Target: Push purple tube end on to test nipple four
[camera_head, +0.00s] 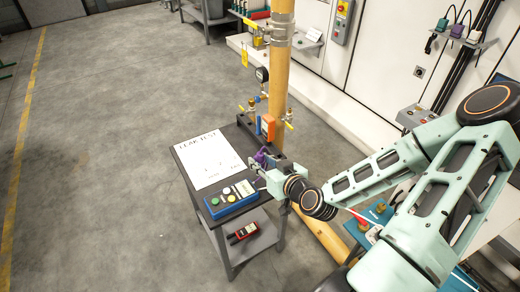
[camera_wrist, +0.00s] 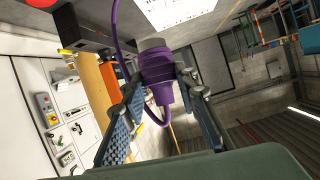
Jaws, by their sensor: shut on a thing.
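My gripper (camera_head: 266,170) is at the back right of the small grey cart, close to the dark block (camera_head: 245,125) along the cart's back edge. In the wrist view its two fingers (camera_wrist: 160,88) are shut on the purple tube end (camera_wrist: 158,72), a stepped purple piece with a grey part at its far end. The thin purple tube (camera_wrist: 117,30) loops up and round beside it. In the head view the purple tube end (camera_head: 261,157) shows small by my fingers. I cannot make out test nipple four or tell whether the tube end touches it.
On the cart lie a white "LEAK TEST" sheet (camera_head: 208,160) and a blue box with buttons (camera_head: 229,199). A red and black meter (camera_head: 243,233) is on the lower shelf. A yellow pipe (camera_head: 278,85) and an orange device (camera_head: 268,127) stand close behind. The floor to the left is clear.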

